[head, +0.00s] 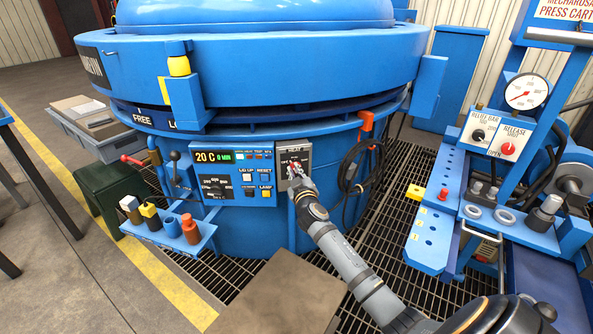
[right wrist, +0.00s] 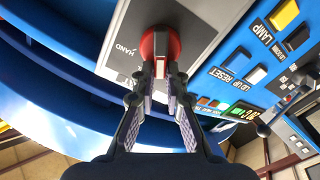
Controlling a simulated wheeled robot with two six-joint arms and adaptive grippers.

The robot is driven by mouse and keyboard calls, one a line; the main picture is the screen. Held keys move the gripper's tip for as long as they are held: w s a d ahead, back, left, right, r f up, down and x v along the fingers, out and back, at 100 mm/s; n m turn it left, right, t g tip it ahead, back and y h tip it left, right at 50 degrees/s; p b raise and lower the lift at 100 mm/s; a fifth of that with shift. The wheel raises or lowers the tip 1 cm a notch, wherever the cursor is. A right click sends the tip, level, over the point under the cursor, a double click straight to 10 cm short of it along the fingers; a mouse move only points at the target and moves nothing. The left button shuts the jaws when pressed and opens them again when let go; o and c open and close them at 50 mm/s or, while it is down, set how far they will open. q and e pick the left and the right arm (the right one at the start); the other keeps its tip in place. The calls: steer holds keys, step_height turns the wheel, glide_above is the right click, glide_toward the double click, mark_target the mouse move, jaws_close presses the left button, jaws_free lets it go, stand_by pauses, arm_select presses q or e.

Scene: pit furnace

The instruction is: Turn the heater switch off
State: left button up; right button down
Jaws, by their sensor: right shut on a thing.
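The heater switch is a round red knob with a pale pointer bar, on a light grey plate (head: 294,154) at the right end of the blue furnace's control panel. In the right wrist view the red knob (right wrist: 152,44) fills the space ahead of the fingers. My right gripper (head: 298,177) reaches the plate from the lower right and covers much of the knob in the head view. In the right wrist view my right gripper (right wrist: 160,72) is shut on the knob, one finger on each side. My left gripper is not in view.
Left of the plate, the control panel (head: 235,172) has a lit display reading 20 C and several buttons. A black cable coil (head: 361,165) hangs to the right. A shelf of tools (head: 150,232) juts out lower left. A press cart (head: 432,232) stands on the right.

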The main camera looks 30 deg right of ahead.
steer(key=shift+w+a+n, duration=0.1)
steer(key=shift+a+n, duration=0.05)
steer(key=shift+n, duration=0.95)
steer(key=shift+a+f+n+p, duration=0.2)
steer(key=shift+n+p, duration=0.1)
steer(key=shift+n, duration=0.6)
steer(key=c, duration=1.4)
jaws_free()
steer(key=v, duration=1.2)
